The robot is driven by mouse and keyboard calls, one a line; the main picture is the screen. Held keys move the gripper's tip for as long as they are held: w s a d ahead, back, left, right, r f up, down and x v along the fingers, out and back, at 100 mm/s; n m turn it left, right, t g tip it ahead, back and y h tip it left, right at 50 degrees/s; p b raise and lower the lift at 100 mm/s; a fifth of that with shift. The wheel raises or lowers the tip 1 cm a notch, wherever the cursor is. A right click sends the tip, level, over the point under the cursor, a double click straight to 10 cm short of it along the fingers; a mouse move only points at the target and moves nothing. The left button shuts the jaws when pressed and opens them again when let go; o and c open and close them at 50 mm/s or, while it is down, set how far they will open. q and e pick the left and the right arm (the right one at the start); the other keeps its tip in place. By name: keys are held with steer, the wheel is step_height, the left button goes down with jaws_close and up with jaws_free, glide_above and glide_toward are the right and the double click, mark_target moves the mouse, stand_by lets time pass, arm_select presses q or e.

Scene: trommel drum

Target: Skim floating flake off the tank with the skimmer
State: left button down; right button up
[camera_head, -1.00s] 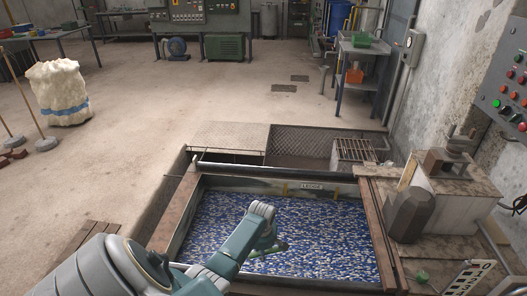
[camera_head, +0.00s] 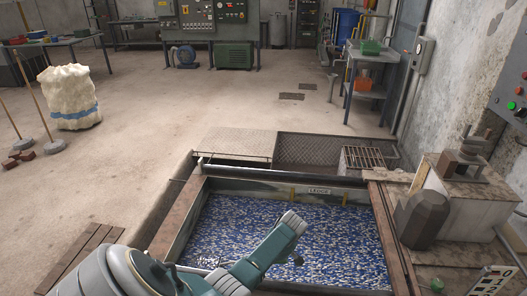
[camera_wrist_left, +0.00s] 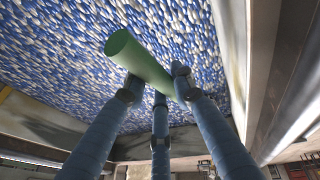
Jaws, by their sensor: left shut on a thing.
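The tank (camera_head: 180,235) is a sunken rectangular pit with a metal rim, filled with blue and white flake (camera_head: 345,225). The flake covers the visible surface and also fills the upper part of the left wrist view (camera_wrist_left: 220,30). My left gripper (camera_wrist_left: 157,88) is shut on a green cylindrical handle (camera_wrist_left: 140,60), which I take to be the skimmer's. Its fingers close around the handle above the flake. The skimmer's head is not clearly seen. In the head view my left arm reaches over the tank and hides part of the flake. My right gripper is not in view.
A dark grey block (camera_head: 421,220) and a bench with stacked pieces (camera_head: 465,190) stand right of the tank. A mesh-walled pit (camera_head: 310,150) with a grate (camera_head: 363,158) lies beyond it. A bulky sack (camera_head: 69,100) stands at left. The middle floor is clear.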

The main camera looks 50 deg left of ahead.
arm_select(q)
step_height(320, 180, up, 24)
steer(key=w+d+p, duration=0.1)
steer(key=p, duration=1.9)
steer(key=shift+d+f+g+y, duration=0.2)
steer(key=shift+g+y, duration=0.1)
steer(key=shift+y, duration=0.1)
steer(key=shift+w, duration=0.15)
